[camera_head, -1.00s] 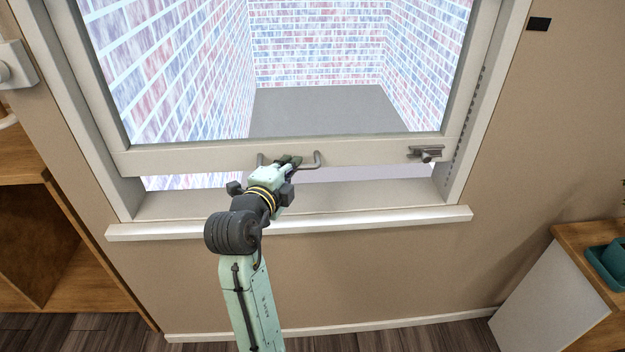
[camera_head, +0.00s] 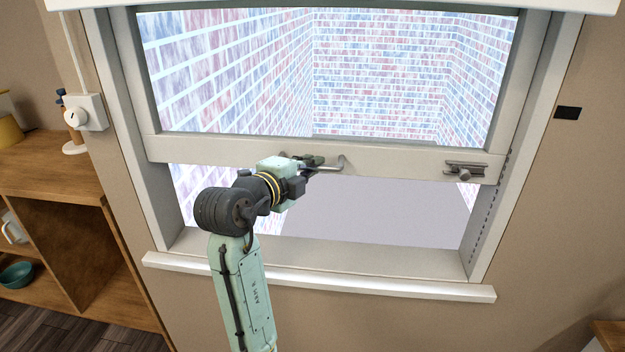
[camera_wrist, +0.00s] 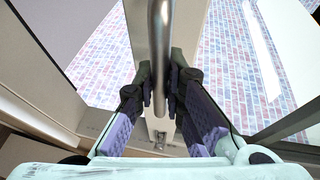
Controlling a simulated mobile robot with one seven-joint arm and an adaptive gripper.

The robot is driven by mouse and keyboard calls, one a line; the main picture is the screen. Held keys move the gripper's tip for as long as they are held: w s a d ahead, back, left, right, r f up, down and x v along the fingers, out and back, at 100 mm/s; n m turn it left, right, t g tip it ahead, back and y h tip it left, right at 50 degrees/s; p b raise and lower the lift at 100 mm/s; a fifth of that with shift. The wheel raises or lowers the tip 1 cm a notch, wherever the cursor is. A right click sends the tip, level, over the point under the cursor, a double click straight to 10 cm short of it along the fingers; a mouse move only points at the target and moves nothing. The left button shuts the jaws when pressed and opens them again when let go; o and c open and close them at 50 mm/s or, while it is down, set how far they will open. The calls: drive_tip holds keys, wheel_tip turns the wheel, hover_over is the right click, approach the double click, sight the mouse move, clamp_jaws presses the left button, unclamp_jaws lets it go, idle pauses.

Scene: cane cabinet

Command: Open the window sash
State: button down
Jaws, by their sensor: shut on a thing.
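The window sash (camera_head: 400,167) is a pale framed pane, raised above the sill with a wide gap under its bottom rail. A grey metal bar handle (camera_head: 333,166) is fixed to that rail. My gripper (camera_head: 312,161) is at the handle and shut on it. In the wrist view the handle (camera_wrist: 161,50) runs down between the two fingers of my gripper (camera_wrist: 163,95). The part of the handle behind the fingers is hidden. A metal latch (camera_head: 466,170) sits at the right of the rail.
The window sill (camera_head: 320,275) juts out below the opening. A wooden shelf unit (camera_head: 60,170) with crockery stands at the left. A white wall device (camera_head: 85,112) is beside the frame. A brick-walled space shows through the window.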

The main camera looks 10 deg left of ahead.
drive_tip(key=shift+r, duration=0.8)
drive_tip(key=c, duration=1.7)
unclamp_jaws()
drive_tip(key=shift+o, duration=0.2)
drive_tip(key=v, duration=1.2)
